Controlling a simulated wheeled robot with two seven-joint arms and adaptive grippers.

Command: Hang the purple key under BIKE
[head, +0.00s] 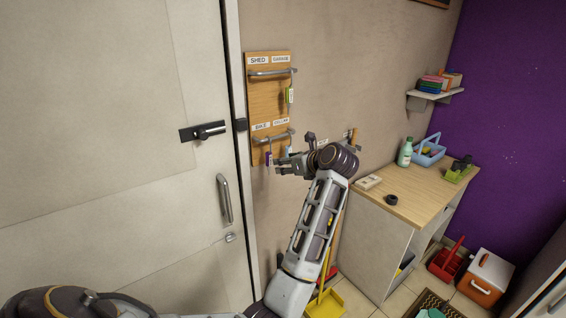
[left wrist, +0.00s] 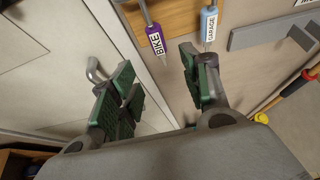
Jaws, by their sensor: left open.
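The purple key tag (head: 268,158), labelled BIKE in the left wrist view (left wrist: 157,42), hangs from the lower rail (head: 272,138) of the wooden key board (head: 268,88), below the BIKE label (head: 261,127). A blue tag (left wrist: 208,25) reading GARAGE hangs to its right, on the CELLAR side. My left gripper (head: 283,166) is open, just right of and close to the purple tag. In the left wrist view the left gripper (left wrist: 160,85) has nothing between its green-padded fingers; the purple tag is beyond their tips. My right gripper is not in view.
A yellow-green key tag (head: 290,95) hangs from the upper rail under GARAGE. A white door (head: 120,150) with handles stands left of the board. A cabinet (head: 410,195) with a bottle and blue basket is at right. Small hooks (head: 352,138) are on the wall behind my wrist.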

